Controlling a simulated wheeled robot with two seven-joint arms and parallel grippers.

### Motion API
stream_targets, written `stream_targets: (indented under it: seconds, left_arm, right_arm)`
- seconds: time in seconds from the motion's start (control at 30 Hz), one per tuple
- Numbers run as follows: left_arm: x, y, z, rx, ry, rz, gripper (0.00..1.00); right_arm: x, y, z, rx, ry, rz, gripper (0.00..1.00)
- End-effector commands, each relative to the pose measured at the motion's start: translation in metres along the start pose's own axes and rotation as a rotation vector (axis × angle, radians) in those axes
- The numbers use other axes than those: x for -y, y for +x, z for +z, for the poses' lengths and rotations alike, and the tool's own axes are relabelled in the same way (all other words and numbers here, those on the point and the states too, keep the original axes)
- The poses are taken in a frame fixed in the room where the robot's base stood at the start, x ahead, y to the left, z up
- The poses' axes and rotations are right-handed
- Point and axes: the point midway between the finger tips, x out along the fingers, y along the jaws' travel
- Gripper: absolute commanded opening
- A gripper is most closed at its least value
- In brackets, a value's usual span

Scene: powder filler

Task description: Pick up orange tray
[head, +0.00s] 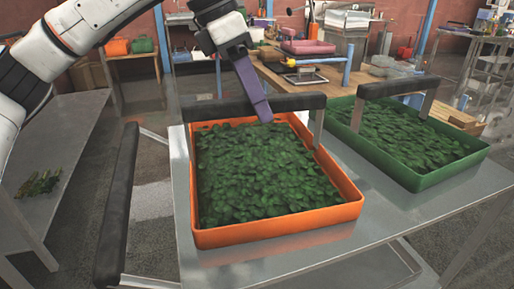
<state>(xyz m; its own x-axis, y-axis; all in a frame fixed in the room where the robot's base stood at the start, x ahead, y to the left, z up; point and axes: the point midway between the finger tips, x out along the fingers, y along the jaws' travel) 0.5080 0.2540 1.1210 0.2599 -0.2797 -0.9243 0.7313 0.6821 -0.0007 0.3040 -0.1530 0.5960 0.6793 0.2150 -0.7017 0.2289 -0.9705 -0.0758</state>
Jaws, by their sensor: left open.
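The orange tray (282,243) sits on a metal table and is full of green leaves. A black bar handle (298,102) on metal posts rises at its far side. My left gripper (264,117) comes down from above, its purple fingers in front of the handle in the picture and over the tray's far edge. It is open and holds nothing. Only one finger shows clearly; I cannot tell whether it touches the handle. My right gripper is not in view.
A green tray (444,177) with leaves and a similar handle stands to the right on the same table (375,215). A black push bar (118,205) runs along the table's left side. A grey side table (62,140) is at the left. A wooden workbench with equipment stands behind.

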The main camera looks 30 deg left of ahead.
Motion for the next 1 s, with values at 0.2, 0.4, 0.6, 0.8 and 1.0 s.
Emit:
stream_targets:
  seconds: [0.2,0.4,0.6,0.8,1.0]
  left_arm:
    - [-0.0001,0.0055,0.0001,0.002,0.000,0.000,0.45]
    - [-0.0001,0.0052,0.0000,0.001,0.000,0.001,0.25]
    - [-0.0002,0.0050,0.0000,0.001,0.000,0.001,0.00]
    - [-0.0002,0.0047,0.0001,0.002,0.000,0.001,0.00]
    - [-0.0002,0.0046,0.0001,0.002,0.000,0.001,0.00]
  right_arm:
    - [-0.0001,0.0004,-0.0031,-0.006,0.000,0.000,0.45]
    - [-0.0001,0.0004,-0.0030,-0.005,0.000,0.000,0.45]
    - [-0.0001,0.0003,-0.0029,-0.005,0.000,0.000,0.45]
    - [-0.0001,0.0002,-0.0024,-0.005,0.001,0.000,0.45]
    - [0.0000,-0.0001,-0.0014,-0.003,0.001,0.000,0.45]
